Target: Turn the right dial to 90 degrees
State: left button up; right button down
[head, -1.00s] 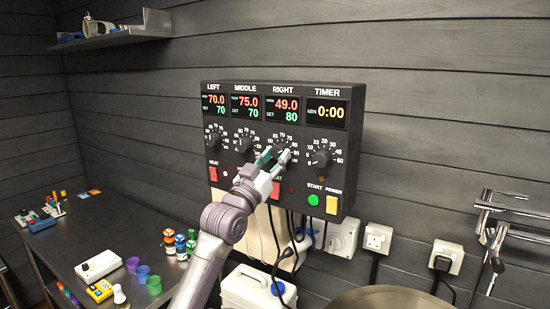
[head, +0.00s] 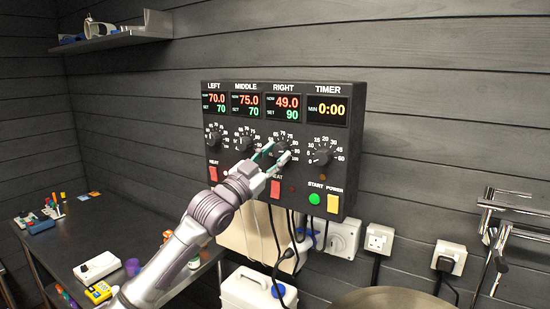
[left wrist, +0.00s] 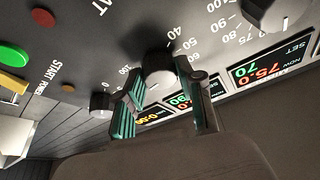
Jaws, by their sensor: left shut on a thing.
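The right dial (head: 281,148) is a black knob under the RIGHT display (head: 283,107) on the black control box. That display reads 49.0 in red and a set value of 90 in green. My left gripper (head: 276,154) is at this dial, with its green-padded fingers one on each side of it, shut on it. In the left wrist view, the dial (left wrist: 157,65) shows between the two fingertips (left wrist: 160,84). The fingers and arm hide part of the dial and its scale. My right gripper is not in view.
The middle dial (head: 245,142) is close on the left, and the timer dial (head: 321,157) is on the right. A red heat switch (head: 275,188), green start button (head: 314,199) and yellow power switch (head: 333,203) sit below. Cables hang under the box.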

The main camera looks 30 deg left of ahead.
pick_arm(q)
jog(key=shift+m+h, duration=0.5)
jog(key=shift+m, duration=0.4)
jog(key=shift+g+p, duration=0.3)
jog(key=o, duration=1.1)
jog(key=shift+o, duration=0.2)
jog(key=shift+s+a+f, duration=0.2)
jog(key=shift+s+f, duration=0.05)
jog(key=shift+s, duration=0.25)
jog(key=v, duration=1)
jog(key=shift+s, duration=0.4)
jog(key=shift+a, duration=0.1)
